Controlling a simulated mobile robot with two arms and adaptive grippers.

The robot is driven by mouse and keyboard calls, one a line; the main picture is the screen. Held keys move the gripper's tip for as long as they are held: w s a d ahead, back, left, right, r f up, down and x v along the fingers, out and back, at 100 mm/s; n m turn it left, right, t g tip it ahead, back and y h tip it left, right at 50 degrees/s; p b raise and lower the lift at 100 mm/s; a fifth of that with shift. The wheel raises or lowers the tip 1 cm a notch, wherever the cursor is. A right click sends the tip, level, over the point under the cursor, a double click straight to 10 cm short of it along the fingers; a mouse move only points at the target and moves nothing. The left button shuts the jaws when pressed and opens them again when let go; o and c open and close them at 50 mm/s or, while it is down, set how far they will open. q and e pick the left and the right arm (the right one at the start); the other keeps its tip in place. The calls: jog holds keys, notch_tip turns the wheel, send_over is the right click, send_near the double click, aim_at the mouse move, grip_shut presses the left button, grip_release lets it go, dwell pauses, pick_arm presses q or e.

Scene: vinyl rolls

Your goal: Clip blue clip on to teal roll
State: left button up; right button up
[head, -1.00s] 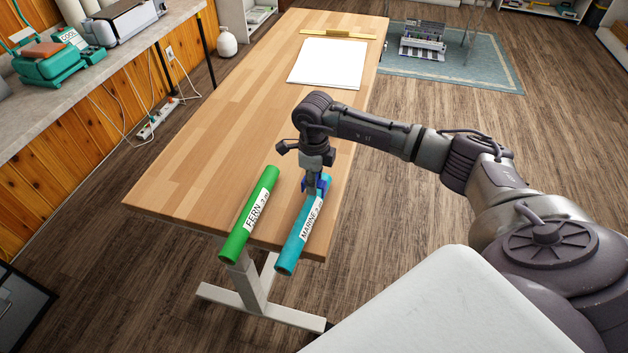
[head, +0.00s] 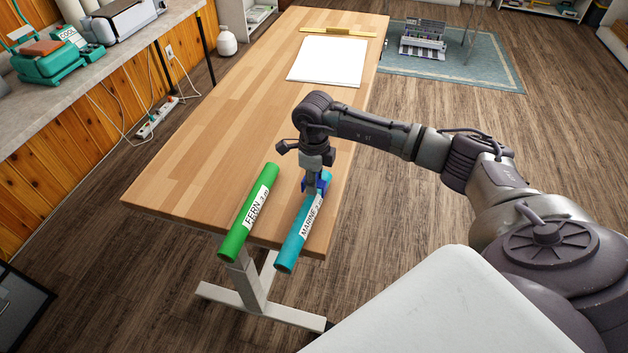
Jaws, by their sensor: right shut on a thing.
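The teal roll (head: 292,250) lies on the table with its near end past the front edge, and its white label reads MARINE. My right gripper (head: 314,188) points down over the upper part of this roll and is shut on the blue clip (head: 323,182). The clip is at the roll, partly hidden by the gripper. I cannot tell whether it is fully seated around the roll or only touching it. My left gripper is not in view.
A green roll (head: 236,229) labelled FERN lies to the left of the teal roll, with a gap between them. White sheets (head: 326,62) and a yellow ruler-like bar (head: 338,31) lie at the far end of the wooden table (head: 215,115). The table's middle is clear.

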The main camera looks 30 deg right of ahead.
jog(key=shift+f+b, duration=0.75)
jog(key=shift+f, duration=0.3)
jog(key=shift+f, duration=0.2)
jog(key=shift+s+b, duration=0.1)
jog(key=shift+b, duration=0.25)
jog(key=shift+f, duration=0.2)
jog(key=o, duration=0.9)
jog(key=shift+s, duration=0.15)
jog(key=shift+c, duration=0.2)
jog(key=shift+o, duration=0.7)
jog(key=shift+w+r, duration=0.2)
